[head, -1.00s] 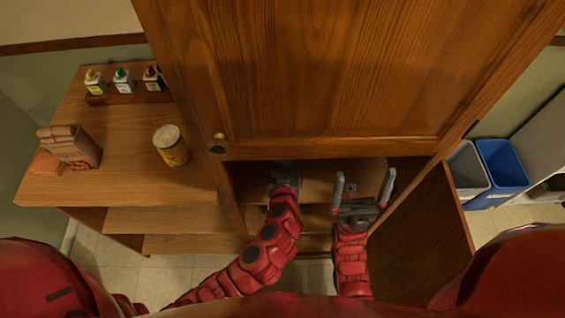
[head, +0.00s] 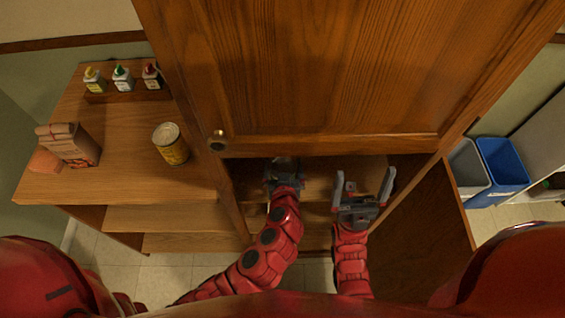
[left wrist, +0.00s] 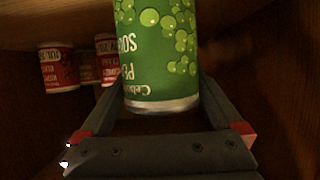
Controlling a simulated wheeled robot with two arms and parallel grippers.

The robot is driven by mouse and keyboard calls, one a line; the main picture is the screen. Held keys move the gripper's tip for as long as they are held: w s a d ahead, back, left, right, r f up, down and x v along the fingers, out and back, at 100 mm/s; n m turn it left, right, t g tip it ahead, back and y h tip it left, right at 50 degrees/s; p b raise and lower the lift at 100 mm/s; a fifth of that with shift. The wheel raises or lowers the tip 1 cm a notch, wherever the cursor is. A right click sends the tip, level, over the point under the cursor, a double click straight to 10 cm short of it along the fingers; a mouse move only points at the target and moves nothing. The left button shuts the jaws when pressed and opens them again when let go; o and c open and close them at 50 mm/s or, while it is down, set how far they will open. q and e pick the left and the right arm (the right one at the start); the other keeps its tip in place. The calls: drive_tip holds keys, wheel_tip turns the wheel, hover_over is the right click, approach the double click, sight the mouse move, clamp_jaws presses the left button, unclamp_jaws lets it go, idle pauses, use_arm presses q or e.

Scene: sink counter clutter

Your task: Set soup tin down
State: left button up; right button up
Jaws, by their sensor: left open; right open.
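The green pea soup tin (left wrist: 158,58) fills the upper middle of the left wrist view, its lettering upside down in the picture. My left gripper (left wrist: 163,110) is open, with a finger on either side of the tin; whether either finger touches it I cannot tell. In the head view my left gripper (head: 283,166) reaches into the cabinet opening below the wooden door, and the tin is hidden there. My right gripper (head: 364,185) is open and empty, fingers pointing up, in front of the cabinet opening.
Several other tins, one red and white (left wrist: 58,67), stand at the left inside the cabinet. The cabinet door (head: 320,75) hangs above my grippers. On the left counter (head: 125,135) are a yellow tin (head: 171,145), a paper bag (head: 75,146) and bottles (head: 123,80). Bins (head: 500,172) stand at right.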

use_arm(q)
drive_tip(key=b+v, duration=0.3)
drive_tip(key=v, duration=0.7)
drive_tip(key=shift+s, duration=0.25)
drive_tip(key=shift+a, duration=0.1)
